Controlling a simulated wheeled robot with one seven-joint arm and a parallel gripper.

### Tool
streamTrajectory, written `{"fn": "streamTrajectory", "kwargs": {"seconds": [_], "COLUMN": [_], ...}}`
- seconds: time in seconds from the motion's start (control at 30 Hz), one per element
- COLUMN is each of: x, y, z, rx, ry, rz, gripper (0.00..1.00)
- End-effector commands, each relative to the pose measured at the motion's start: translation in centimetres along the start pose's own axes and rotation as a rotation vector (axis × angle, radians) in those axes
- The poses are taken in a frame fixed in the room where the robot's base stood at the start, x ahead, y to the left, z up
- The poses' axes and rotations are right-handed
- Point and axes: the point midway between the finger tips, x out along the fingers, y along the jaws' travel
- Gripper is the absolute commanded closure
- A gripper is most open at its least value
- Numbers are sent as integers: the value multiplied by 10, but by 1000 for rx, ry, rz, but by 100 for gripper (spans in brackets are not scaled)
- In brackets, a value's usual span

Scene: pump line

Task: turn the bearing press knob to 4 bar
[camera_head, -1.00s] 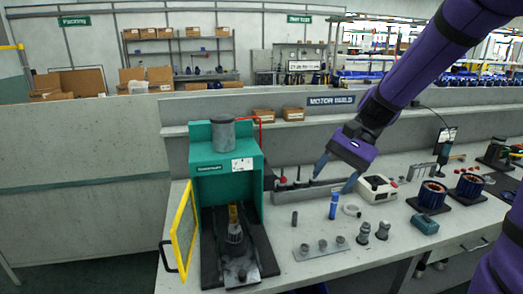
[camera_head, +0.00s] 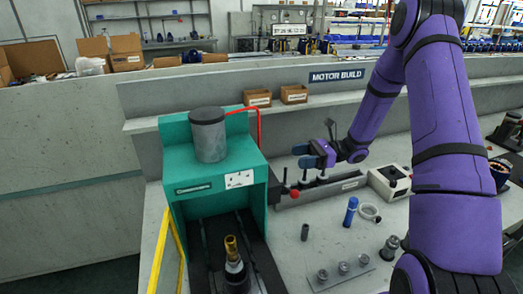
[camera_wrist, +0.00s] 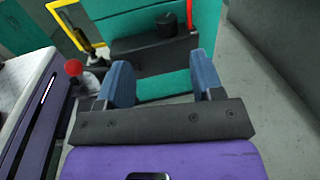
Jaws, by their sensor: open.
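The teal bearing press (camera_head: 190,165) stands at the left of the bench, with a grey cylinder on top and a white plate (camera_head: 239,179) on its front. My gripper (camera_head: 304,156) is open and empty, right of the press and apart from it, fingers pointing left. In the wrist view, the teal side of the press (camera_wrist: 165,88) shows between and beyond the fingers (camera_wrist: 160,62). A short black cylinder (camera_wrist: 165,22), which looks like the knob, sits on a dark block beyond the fingers. I cannot read its setting. I cannot make out the knob in the head view.
A red-ball lever (camera_head: 294,193) stands below my gripper, close to the left finger in the wrist view. A red pipe (camera_head: 259,125) runs down the press side. A grey rack (camera_head: 322,192) and white box (camera_head: 388,182) lie to the right. A yellow guard frame (camera_head: 160,252) is front left.

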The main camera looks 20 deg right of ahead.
Motion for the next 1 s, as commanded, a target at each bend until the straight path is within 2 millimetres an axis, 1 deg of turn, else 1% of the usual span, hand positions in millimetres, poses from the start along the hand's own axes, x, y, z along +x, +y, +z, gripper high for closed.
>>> {"fn": "streamTrajectory", "kwargs": {"seconds": [0.03, 0.13, 0.23, 0.37, 0.6, 0.7, 0.8, 1.0], "x": [-1, 0, 9, 29, 72, 86, 96, 106], "y": [-1, -3, -3, -2, -3, -3, -4, -4], "z": [-3, -5, -4, -4, -4, -3, -3, -3], "rx": [8, 14, 14, 14, 14, 14, 13, 13], "ry": [-9, -17, -17, -17, -16, -16, -16, -15], "rz": [-9, -17, -15, -13, -12, -13, -14, -15], "gripper": [39, 39, 39, 39, 39, 39, 39, 39]}}
